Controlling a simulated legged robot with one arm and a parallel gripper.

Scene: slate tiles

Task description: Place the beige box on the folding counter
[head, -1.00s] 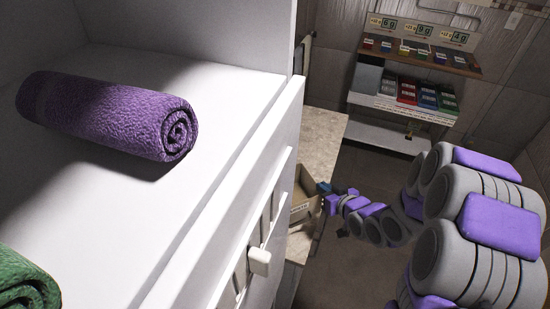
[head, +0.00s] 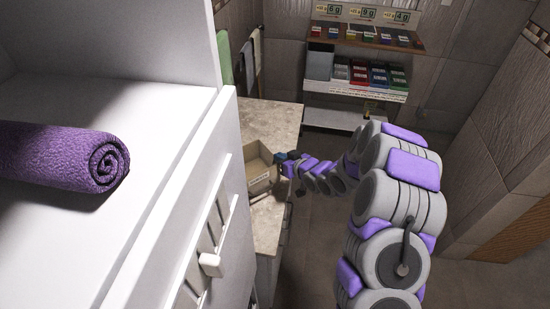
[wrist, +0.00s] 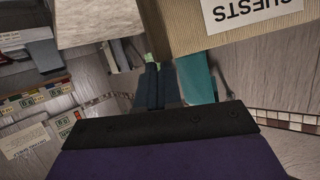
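The beige box (head: 261,176) is an open-topped carton with a white label, at the right edge of the pale stone counter (head: 272,118) in the head view. I cannot tell if it rests on the counter or is just above it. My gripper (head: 286,160) is at the box's right rim. In the wrist view the box (wrist: 185,25) fills the top right, its label upside down. My dark and teal fingers (wrist: 178,82) are close together at its rim, one on each side of a wall. The wall hides the teal fingertip. A white ledge (head: 333,119) is under the far shelves; I cannot tell which surface is the folding counter.
A white cabinet (head: 165,190) with a purple rolled towel (head: 60,158) fills the left. Shelves of small coloured packs (head: 357,74) are on the back wall. Towels (head: 247,65) hang behind the cabinet. The floor (head: 470,285) is open at right.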

